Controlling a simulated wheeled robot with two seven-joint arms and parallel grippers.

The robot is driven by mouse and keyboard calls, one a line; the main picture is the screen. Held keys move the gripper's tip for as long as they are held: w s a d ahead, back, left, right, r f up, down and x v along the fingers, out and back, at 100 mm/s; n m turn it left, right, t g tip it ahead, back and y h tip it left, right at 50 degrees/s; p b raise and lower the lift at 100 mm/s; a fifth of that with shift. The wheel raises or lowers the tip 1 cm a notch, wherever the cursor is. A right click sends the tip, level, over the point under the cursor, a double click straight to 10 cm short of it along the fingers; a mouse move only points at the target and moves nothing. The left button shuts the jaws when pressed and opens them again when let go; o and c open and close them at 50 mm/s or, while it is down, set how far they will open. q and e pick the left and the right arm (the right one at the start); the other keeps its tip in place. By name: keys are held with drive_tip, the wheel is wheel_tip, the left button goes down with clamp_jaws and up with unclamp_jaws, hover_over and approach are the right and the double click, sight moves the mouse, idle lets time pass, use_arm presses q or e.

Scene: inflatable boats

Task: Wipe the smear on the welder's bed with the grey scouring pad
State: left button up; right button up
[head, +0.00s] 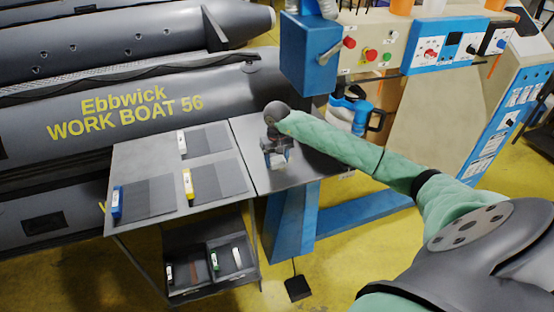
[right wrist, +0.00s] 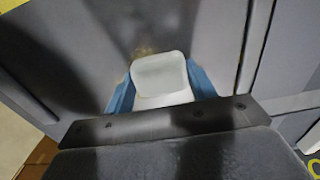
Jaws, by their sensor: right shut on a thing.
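My right gripper (head: 276,160) is over the welder's grey metal bed (head: 310,172), pointing down. In the right wrist view its blue fingers (right wrist: 160,92) are shut on a pale grey block, the scouring pad (right wrist: 160,75). A faint brownish smear (right wrist: 143,52) shows on the bed just beyond the pad's far edge and by its left corner; the pad hides any part under it. The pad is at or just above the bed; I cannot tell if it touches. My left gripper is not in view.
A side table (head: 125,160) left of the bed holds dark sheets with white, blue (head: 117,202) and yellow (head: 188,183) pieces. A divided tray (head: 212,290) sits below. The welder's blue head (head: 308,55) rises behind the bed; a grey boat (head: 130,110) lies behind the table.

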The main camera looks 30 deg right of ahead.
drive_tip(key=shift+f, duration=0.3)
